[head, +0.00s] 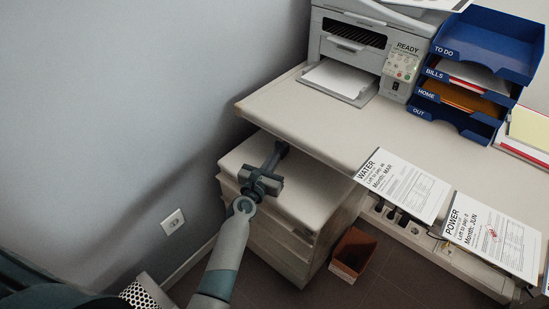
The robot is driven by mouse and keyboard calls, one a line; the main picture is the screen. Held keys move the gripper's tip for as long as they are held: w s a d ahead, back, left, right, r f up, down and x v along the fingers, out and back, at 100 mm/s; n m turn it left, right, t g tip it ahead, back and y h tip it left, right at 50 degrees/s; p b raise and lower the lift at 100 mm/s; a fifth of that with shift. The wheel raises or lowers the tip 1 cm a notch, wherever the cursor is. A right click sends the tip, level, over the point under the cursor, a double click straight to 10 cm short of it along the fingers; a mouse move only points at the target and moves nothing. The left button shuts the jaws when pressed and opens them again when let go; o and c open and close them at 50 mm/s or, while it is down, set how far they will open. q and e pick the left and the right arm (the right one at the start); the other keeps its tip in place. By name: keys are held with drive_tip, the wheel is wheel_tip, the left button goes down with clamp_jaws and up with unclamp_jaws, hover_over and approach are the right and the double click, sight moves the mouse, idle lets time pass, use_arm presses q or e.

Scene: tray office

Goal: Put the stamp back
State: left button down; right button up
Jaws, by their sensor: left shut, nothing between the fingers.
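I cannot make out a stamp anywhere in the head view. My left gripper (280,149) is shut and empty. It is over the back of the low drawer cabinet (310,196), close to the desk's left edge. My right gripper is out of view.
The desk (330,122) holds a printer (368,45) at the back and a blue tray stack (475,80), labelled TO DO, BILLS, HOME and OUT. A brown bin (353,254) stands on the floor beside the cabinet. A grey wall (120,100) bounds the left.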

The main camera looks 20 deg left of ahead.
use_arm(q)
drive_tip(key=w, duration=0.3)
drive_tip(key=w+b, duration=0.1)
drive_tip(key=w, duration=0.2)
drive_tip(key=w+b, duration=0.1)
drive_tip(key=w, duration=0.2)
drive_tip(key=shift+w+d+f, duration=0.1)
drive_tip(key=shift+w+d, duration=0.1)
drive_tip(key=shift+d, duration=0.05)
drive_tip(key=shift+w, duration=0.4)
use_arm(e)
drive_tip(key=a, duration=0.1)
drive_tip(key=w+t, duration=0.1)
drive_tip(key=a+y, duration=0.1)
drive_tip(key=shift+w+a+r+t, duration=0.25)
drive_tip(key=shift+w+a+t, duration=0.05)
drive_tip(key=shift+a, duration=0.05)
use_arm(q)
drive_tip(key=shift+s+d, duration=0.1)
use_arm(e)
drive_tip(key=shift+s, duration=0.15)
